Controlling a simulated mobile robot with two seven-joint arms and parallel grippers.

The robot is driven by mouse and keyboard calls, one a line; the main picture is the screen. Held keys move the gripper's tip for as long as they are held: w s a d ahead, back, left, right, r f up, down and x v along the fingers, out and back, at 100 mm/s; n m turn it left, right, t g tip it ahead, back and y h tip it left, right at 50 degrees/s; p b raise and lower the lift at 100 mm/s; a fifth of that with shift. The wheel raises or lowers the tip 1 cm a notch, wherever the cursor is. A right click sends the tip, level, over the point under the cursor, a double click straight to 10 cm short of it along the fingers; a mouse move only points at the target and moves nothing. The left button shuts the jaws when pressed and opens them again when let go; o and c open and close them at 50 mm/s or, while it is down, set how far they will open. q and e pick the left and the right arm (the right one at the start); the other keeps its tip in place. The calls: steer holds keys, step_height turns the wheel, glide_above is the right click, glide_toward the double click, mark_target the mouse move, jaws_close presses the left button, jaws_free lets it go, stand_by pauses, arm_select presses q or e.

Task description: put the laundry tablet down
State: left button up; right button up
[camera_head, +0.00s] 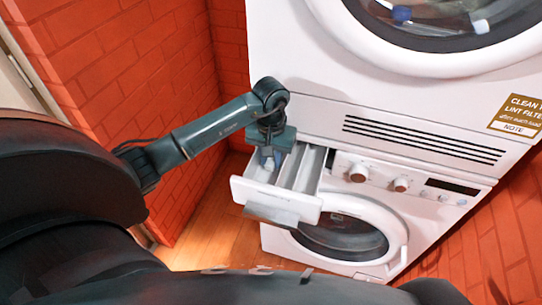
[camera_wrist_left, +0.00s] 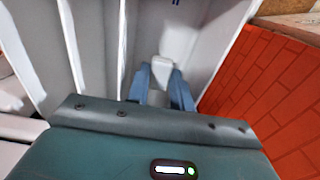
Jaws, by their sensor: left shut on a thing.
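My left gripper (camera_head: 268,158) is over the pulled-out detergent drawer (camera_head: 285,197) of the lower white machine. The laundry tablet (camera_wrist_left: 162,68) is a small whitish block between its two blue fingertips in the left wrist view, and the gripper (camera_wrist_left: 161,78) is shut on it. The fingers point down into the drawer's compartment at the left in the head view. The drawer walls (camera_wrist_left: 70,45) also show in the left wrist view. I cannot tell whether the tablet touches the compartment floor. My right gripper is not in view.
The upper machine (camera_head: 330,85) overhangs just behind the drawer. The lower machine has knobs (camera_head: 360,173) right of the drawer and a round door (camera_head: 345,235) below. A red brick wall (camera_head: 130,60) stands at the left. Wooden floor (camera_head: 205,240) is clear.

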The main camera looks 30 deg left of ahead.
mark_target(271, 161)
arm_select(q)
steer(key=shift+f+b, duration=0.65)
steer(key=shift+b, duration=0.05)
steer(key=o, duration=0.7)
steer(key=shift+r, duration=0.2)
steer(key=shift+r+p, duration=0.35)
steer(key=shift+p, duration=0.25)
steer(key=shift+r+p, duration=0.5)
steer(key=shift+r+b, duration=0.65)
steer(key=shift+r, duration=5)
